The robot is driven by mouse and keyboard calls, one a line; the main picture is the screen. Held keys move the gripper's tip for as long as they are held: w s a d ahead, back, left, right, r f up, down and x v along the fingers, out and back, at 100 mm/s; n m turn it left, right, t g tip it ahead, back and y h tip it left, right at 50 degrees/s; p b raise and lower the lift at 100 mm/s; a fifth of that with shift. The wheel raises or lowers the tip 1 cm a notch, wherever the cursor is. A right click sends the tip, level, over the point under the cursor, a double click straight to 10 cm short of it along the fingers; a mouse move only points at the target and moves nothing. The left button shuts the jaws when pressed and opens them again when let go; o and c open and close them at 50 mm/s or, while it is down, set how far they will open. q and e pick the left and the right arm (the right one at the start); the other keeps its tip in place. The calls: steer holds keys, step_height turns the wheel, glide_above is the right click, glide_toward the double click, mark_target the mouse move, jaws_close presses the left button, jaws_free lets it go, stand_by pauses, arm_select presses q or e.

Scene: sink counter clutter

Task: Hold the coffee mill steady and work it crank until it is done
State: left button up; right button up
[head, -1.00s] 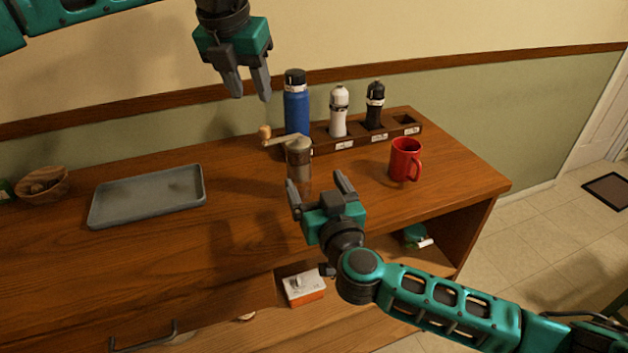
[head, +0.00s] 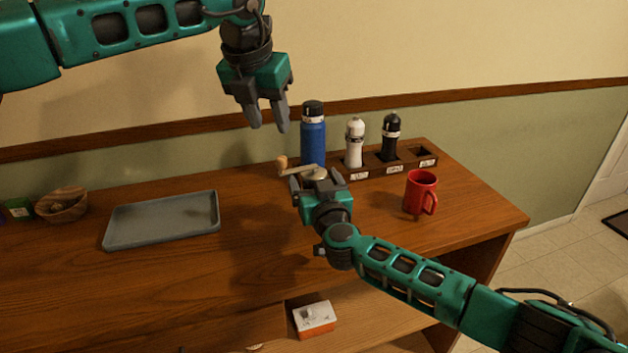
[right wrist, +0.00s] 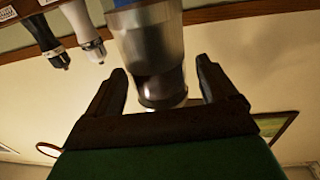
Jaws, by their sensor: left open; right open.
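The coffee mill (head: 317,173) stands on the wooden counter, its lower body hidden by my right gripper. Its crank reaches left to a light wooden knob (head: 282,162). My right gripper (head: 316,183) is open, with its fingers to either side of the mill. In the right wrist view the mill's metal body (right wrist: 150,50) shows between the open fingertips (right wrist: 165,85), with gaps on both sides; the picture is upside down. My left gripper (head: 269,123) is open and empty, pointing down, above and a little left of the knob.
A blue bottle (head: 313,140) stands just behind the mill. A rack (head: 402,165) holds a white bottle (head: 355,145) and a black bottle (head: 390,138). A red mug (head: 418,192) is to the right. A grey tray (head: 160,222) and a wooden bowl (head: 62,206) are left.

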steer(key=shift+w, duration=0.25)
steer(key=shift+c, duration=0.2)
